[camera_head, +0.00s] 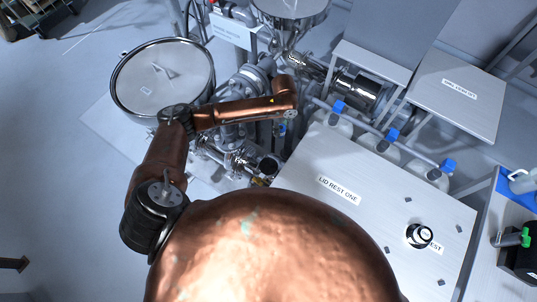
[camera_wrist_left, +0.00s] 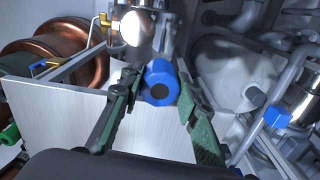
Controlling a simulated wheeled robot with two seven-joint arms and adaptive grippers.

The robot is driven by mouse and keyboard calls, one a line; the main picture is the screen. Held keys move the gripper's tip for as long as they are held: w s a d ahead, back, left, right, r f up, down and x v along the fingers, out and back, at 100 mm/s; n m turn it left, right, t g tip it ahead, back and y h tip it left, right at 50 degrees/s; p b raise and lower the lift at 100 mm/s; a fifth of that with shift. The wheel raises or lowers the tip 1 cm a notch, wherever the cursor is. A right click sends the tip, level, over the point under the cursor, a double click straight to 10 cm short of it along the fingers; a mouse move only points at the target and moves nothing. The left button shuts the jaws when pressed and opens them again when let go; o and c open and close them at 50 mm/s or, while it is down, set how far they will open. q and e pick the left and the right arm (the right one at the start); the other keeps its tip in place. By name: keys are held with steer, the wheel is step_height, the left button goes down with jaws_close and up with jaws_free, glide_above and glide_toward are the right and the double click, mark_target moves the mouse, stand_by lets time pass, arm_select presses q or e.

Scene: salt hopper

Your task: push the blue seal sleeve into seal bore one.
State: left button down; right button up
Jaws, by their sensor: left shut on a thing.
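The blue seal sleeve (camera_wrist_left: 157,72) is a short blue ring with a dark round centre, seen nearly end-on in the left wrist view. My left gripper (camera_wrist_left: 160,90) has its two green fingers on either side of the sleeve and is shut on it. Shiny steel fittings (camera_wrist_left: 136,24) stand just beyond the sleeve. I cannot tell which opening is seal bore one, or whether the sleeve touches it. In the head view a small blue patch (camera_head: 282,130) shows below my copper left arm, which hides most of the gripper. My right gripper is not in view.
A round steel lid or vessel (camera_head: 162,78) stands left. Steel pipework (camera_head: 232,155) crowds the arm.

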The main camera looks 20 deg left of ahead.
arm_select(q)
steer(key=s+a+f+m+p, duration=0.1)
steer(key=s+f+m, duration=0.2)
steer(key=f+m, duration=0.5)
steer(key=s+a+f+m+p, duration=0.1)
steer(key=s+f+m, duration=0.2)
steer(key=f+m, duration=0.5)
steer(key=shift+a+f+m, duration=0.15)
steer(key=shift+a+m, duration=0.15)
steer(key=shift+m, duration=0.2)
steer(key=shift+s, duration=0.1)
step_height(320, 180, down, 6)
steer(key=b, duration=0.4)
steer(key=shift+p, duration=0.3)
stand_by(0.9)
steer(key=shift+f+b, duration=1.6)
steer(key=shift+f, duration=0.4)
stand_by(0.3)
steer(key=c, duration=1.4)
jaws_free()
steer(key=shift+o, duration=0.2)
